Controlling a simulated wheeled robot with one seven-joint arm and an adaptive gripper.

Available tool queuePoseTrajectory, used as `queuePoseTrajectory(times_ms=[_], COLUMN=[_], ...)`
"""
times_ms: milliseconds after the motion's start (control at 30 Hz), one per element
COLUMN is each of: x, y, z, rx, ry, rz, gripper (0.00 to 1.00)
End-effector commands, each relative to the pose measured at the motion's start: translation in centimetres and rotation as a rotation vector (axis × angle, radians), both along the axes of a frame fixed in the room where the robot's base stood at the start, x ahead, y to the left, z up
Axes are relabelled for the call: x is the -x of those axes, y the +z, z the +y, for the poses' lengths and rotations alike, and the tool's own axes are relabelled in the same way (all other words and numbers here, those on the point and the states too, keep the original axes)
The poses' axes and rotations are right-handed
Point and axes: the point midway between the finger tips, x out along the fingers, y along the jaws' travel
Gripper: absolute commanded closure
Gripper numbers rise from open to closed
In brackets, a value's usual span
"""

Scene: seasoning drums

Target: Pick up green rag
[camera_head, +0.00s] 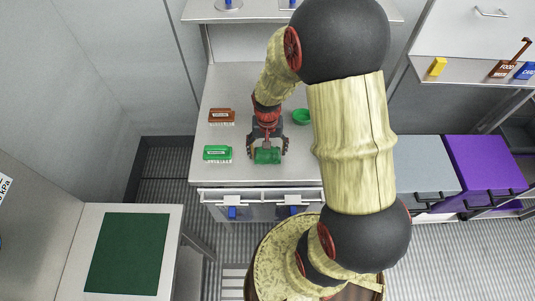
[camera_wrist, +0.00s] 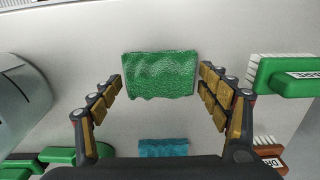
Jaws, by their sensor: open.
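The green rag (camera_head: 267,157) lies flat on the grey counter near its front edge. In the wrist view the rag (camera_wrist: 160,75) is a bumpy green rectangle at upper middle. My gripper (camera_head: 268,149) is over the rag, pointing down at the counter. In the wrist view my gripper (camera_wrist: 160,84) is open, with one finger on each side of the rag. A gap shows between each finger and the rag, and nothing is held. I cannot tell the exact height of the fingertips above the counter.
A green brush (camera_head: 217,153) and a brown brush (camera_head: 221,116) lie left of my gripper on the counter (camera_head: 230,78). A teal cloth-like piece (camera_wrist: 163,148) shows low in the wrist view.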

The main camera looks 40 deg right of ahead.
Motion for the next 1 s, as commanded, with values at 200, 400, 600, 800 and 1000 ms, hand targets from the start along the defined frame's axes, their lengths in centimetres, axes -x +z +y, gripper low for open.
queuePoseTrajectory(times_ms=[200, 400, 600, 800, 1000], x=[0.02, 0.06, 0.14, 0.25, 0.36], y=[-0.01, -0.08, -0.19, -0.33, -0.45], z=[0.01, 0.03, 0.06, 0.1, 0.14], rx=[0.0, -0.001, -0.001, -0.002, -0.003], ry=[0.0, 0.0, 0.0, 0.0, 0.0], rz=[0.0, 0.001, 0.003, 0.006, 0.009], gripper=[0.38, 0.5, 0.61, 0.66, 0.67])
